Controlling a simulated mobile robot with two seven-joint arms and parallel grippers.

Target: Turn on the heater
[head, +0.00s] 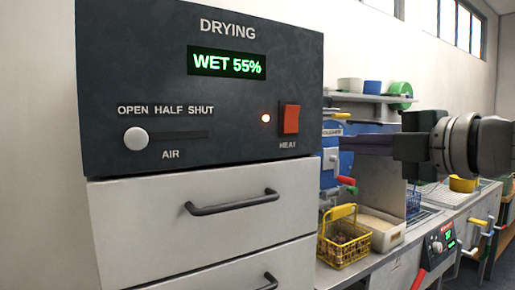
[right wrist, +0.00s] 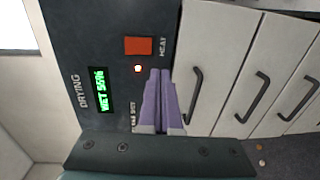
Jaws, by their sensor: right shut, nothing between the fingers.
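The dark drying unit (head: 225,85) has a red HEAT switch (head: 290,119) at its lower right, also in the right wrist view (right wrist: 138,46). A small light (head: 266,118) beside the switch glows. The green display (head: 227,64) reads WET 55%. The white AIR knob (head: 135,139) sits at the left end of its slot, under OPEN. My right gripper (head: 345,145) is shut and empty, to the right of the panel in the head view. In the right wrist view its purple fingers (right wrist: 160,74) point toward the panel near the switch, seemingly apart from it. My left gripper is not in view.
White drawers with dark handles (head: 232,202) are below the panel. A yellow basket (head: 343,236) of brown nuts stands right of them, beside a pale bin (head: 380,230). A blue machine (head: 329,165) and a shelf (head: 370,98) are behind my right arm.

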